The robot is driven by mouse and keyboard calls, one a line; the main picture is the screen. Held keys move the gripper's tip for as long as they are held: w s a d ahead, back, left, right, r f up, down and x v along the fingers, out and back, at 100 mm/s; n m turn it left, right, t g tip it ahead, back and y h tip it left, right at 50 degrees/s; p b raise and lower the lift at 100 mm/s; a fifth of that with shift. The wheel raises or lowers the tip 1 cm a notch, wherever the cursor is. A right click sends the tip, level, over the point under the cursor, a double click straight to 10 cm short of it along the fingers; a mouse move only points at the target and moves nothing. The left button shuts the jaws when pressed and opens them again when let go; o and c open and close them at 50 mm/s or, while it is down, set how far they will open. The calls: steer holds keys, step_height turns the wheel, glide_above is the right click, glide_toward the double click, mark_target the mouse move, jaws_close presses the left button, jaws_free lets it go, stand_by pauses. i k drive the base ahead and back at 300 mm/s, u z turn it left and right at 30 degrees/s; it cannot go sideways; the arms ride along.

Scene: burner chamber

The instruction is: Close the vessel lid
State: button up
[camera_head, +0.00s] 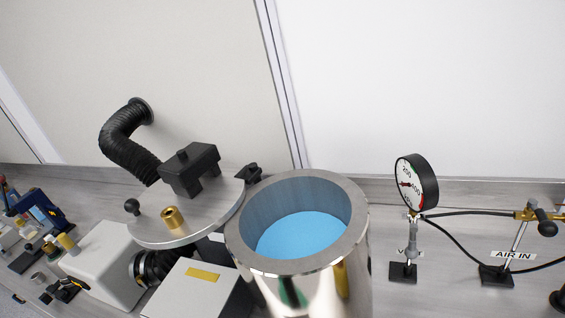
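The steel vessel (357,225) stands upright at the centre of the head view, with its round mouth uncovered and a blue surface inside. The round metal lid (208,228) is swung out to the left of the mouth, beside the rim. A black handle block (190,170), a brass fitting (172,217) and a black ball knob (132,206) sit on the lid. A black hinge piece (248,173) is at the lid's edge near the vessel's rim. My gripper is not in view.
A pressure gauge (417,183) on a stand and an "AIR IN" valve stand (497,275) with black hoses are right of the vessel. A white box (195,290) sits below the lid. A black corrugated hose (122,135) meets the wall behind. Small equipment stands far left.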

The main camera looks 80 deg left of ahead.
mark_target(197, 192)
steer(key=u, duration=2.2)
steer(key=k, duration=1.15)
steer(key=u, duration=0.1)
steer(key=i, duration=1)
